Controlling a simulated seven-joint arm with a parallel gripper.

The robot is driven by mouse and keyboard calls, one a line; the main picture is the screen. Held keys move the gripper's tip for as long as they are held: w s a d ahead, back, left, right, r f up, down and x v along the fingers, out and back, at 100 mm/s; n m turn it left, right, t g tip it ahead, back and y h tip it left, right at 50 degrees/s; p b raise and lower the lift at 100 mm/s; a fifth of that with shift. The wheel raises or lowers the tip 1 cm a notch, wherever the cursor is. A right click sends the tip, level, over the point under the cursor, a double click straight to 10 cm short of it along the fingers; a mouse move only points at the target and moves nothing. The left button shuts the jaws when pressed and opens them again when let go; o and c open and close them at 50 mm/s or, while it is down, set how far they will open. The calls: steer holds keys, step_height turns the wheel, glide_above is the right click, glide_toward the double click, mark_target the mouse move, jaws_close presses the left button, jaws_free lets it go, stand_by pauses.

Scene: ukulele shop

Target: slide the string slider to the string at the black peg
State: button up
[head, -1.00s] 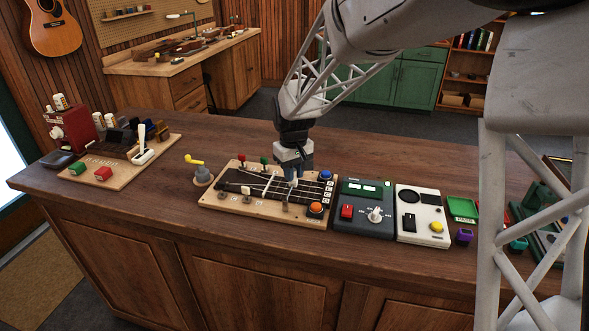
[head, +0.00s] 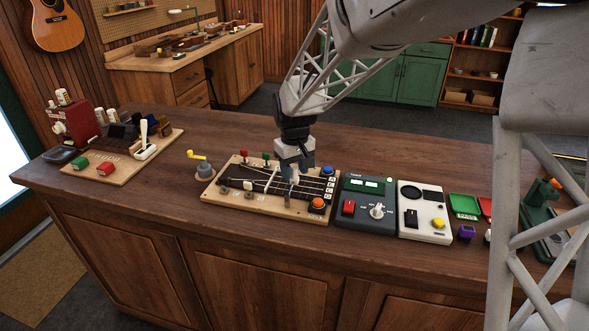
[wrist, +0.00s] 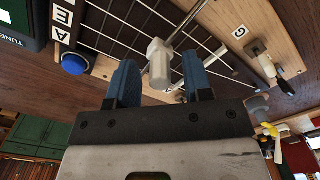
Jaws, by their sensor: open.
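The string board (head: 222,195) is a light wooden base with a dark fretboard and several pale strings. A whitish cylindrical knob (wrist: 159,60), which looks like the string slider, stands over the fretboard (wrist: 112,28) in the wrist view. My gripper (wrist: 161,82) is open, with a blue finger on either side of the knob and a gap visible at both sides. In the head view my gripper (head: 290,176) is low over the middle of the board.
A blue button (head: 327,170) and an orange button (head: 317,204) sit at the board's right end. A dark tuner box (head: 365,205) and a white box (head: 424,213) stand close on the right. A yellow-handled crank (head: 201,163) stands on the left.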

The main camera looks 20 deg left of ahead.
mark_target(297, 168)
steer(key=shift+r, duration=3.9)
steer(key=shift+d, duration=0.1)
steer(key=shift+d+r, duration=0.1)
steer(key=shift+d, duration=0.1)
steer(key=s+d+r+m, duration=0.2)
steer(key=s+d, duration=0.3)
steer(key=d, duration=0.3)
steer(key=s+d+r+m+t, duration=0.1)
steer(key=s+d+r, duration=0.1)
steer(key=s+d, duration=0.35)
steer(key=s+d+r+m, duration=0.2)
steer(key=s+d, duration=0.1)
steer(key=d, duration=0.7)
steer(key=s+d+f+m, duration=0.2)
steer(key=s+d, duration=0.4)
steer(key=s, duration=0.4)
steer(key=s+d+f+m+t, duration=0.1)
steer(key=s+d+f+m, duration=0.1)
steer(key=s+d, duration=0.5)
steer(key=s, duration=0.2)
steer(key=shift+s+d+f+t, duration=0.15)
steer(key=shift+s+f+t, duration=0.05)
steer(key=shift+s+t, duration=0.15)
